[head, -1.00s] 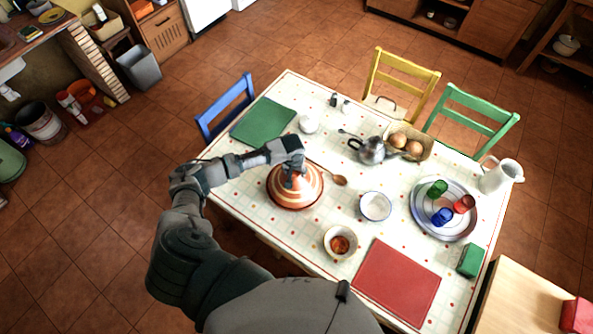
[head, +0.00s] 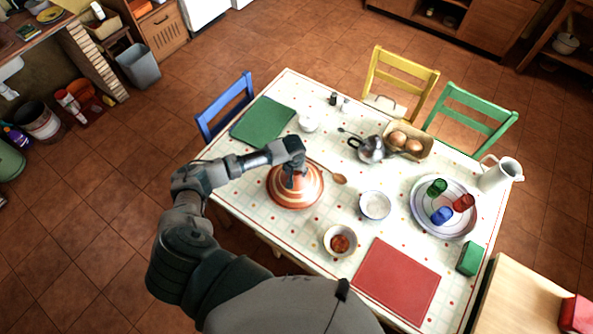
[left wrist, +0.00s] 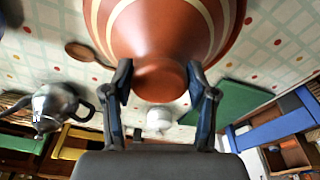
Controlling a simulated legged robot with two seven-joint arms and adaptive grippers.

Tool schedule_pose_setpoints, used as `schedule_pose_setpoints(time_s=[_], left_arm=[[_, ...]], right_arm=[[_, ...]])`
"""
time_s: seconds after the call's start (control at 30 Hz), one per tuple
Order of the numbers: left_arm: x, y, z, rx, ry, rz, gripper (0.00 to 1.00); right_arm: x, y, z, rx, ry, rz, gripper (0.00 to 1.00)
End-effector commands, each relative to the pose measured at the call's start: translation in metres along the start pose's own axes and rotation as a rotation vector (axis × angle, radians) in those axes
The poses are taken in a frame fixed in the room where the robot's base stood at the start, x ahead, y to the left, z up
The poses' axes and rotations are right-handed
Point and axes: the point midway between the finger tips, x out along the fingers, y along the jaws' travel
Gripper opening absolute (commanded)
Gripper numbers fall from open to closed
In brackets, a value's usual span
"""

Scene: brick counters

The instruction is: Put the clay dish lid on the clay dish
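The clay dish lid (head: 300,190) is a terracotta cone with cream stripes, on the left part of the table in the head view. The clay dish (head: 294,208) shows only as a reddish-brown rim under the lid; the rest is hidden, and I cannot tell whether the lid is fully seated. My left gripper (head: 292,172) is above the lid, at its top. In the left wrist view, the two fingers of my left gripper (left wrist: 160,78) are shut on the knob of the lid (left wrist: 165,30) from both sides. My right gripper is not in view.
A wooden spoon (head: 339,179) lies right of the lid. A white bowl (head: 375,206), a bowl of red food (head: 340,241), a metal teapot (head: 370,151) and a plate with coloured glasses (head: 456,225) stand further right. A green mat (head: 263,122) lies behind. Chairs surround the table.

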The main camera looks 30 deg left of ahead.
Motion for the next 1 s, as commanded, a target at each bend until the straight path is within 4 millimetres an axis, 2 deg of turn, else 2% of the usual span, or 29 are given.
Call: schedule_pose_setpoints(time_s=[0.03,0.1,0.33,0.53,0.67,0.8,1.0], left_arm=[[-0.001,0.000,-0.001,-0.001,0.002,0.001,0.70],[-0.001,0.000,-0.001,-0.001,0.002,0.001,0.86],[-0.001,0.002,0.000,0.000,0.001,-0.001,0.86],[-0.008,0.002,0.000,0.000,0.000,-0.002,0.86],[-0.030,0.000,-0.001,0.000,0.002,0.001,0.86],[-0.063,-0.002,-0.002,0.000,0.003,0.002,0.86],[-0.101,-0.002,-0.002,0.000,0.001,0.003,0.86]], right_arm=[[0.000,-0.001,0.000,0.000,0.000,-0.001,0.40],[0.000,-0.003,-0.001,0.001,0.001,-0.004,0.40],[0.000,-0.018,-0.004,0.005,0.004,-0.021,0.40],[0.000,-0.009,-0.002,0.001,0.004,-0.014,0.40],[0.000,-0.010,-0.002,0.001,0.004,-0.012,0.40],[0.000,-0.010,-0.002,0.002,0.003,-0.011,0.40],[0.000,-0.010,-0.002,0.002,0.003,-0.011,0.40]])
